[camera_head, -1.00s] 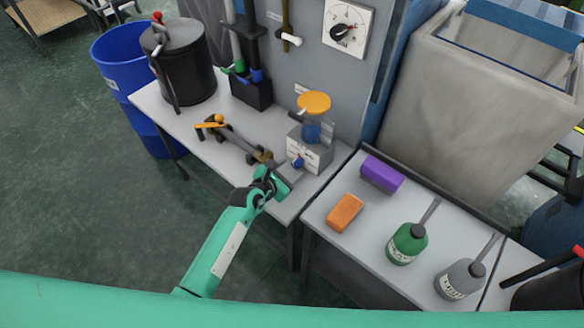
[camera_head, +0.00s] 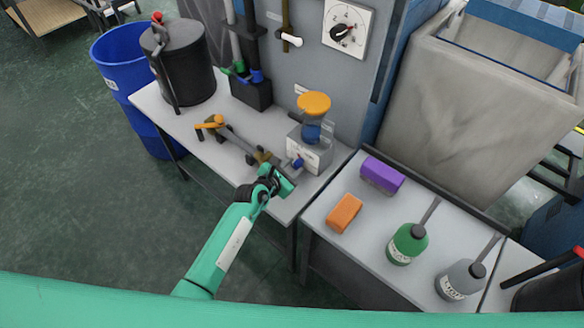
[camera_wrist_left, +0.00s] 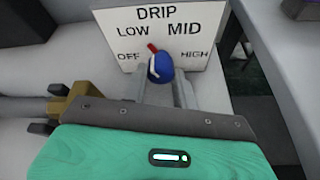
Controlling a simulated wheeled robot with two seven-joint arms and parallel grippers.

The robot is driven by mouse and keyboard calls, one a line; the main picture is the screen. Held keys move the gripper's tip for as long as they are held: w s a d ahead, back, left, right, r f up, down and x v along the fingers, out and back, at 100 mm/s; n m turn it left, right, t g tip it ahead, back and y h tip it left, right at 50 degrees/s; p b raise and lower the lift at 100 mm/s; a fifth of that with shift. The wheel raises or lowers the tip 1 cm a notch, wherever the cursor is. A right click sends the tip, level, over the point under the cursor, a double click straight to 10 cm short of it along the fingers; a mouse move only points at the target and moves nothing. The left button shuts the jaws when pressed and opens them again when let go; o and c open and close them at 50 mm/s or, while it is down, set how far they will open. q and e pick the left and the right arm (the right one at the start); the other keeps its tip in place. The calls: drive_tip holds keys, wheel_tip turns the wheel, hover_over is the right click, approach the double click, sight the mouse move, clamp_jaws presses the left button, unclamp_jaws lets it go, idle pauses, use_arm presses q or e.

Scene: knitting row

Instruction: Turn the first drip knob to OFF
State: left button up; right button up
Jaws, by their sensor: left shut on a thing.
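The drip knob (camera_wrist_left: 161,68) is blue with a red pointer. In the left wrist view its pointer is tilted a little left of straight up, between the LOW and MID marks. It sits on a white panel (camera_wrist_left: 110,32) lettered DRIP, LOW, MID, OFF and HIGH; OFF is left of the knob. The knob also shows in the head view (camera_head: 298,163), on the front of a grey box with an orange-topped jar. My left gripper (camera_wrist_left: 161,84) is shut on the knob, one finger on each side. My right gripper is not in view.
A brown and orange clamp-like tool (camera_head: 228,136) lies left of the box. A black pot (camera_head: 180,62) stands further left on the table. On the right table are an orange block (camera_head: 344,213), a purple block (camera_head: 381,175) and a green bottle (camera_head: 407,245).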

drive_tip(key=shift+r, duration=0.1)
use_arm(q)
drive_tip(key=shift+a+n+g+h+p, duration=0.1)
drive_tip(key=shift+n+g+h+p, duration=0.2)
drive_tip(key=shift+n+h+p, duration=0.25)
drive_tip(key=shift+n, duration=0.55)
drive_tip(key=shift+f+n+g+h, duration=0.1)
drive_tip(key=shift+n+g+h, duration=0.6)
drive_tip(key=shift+n, duration=0.4)
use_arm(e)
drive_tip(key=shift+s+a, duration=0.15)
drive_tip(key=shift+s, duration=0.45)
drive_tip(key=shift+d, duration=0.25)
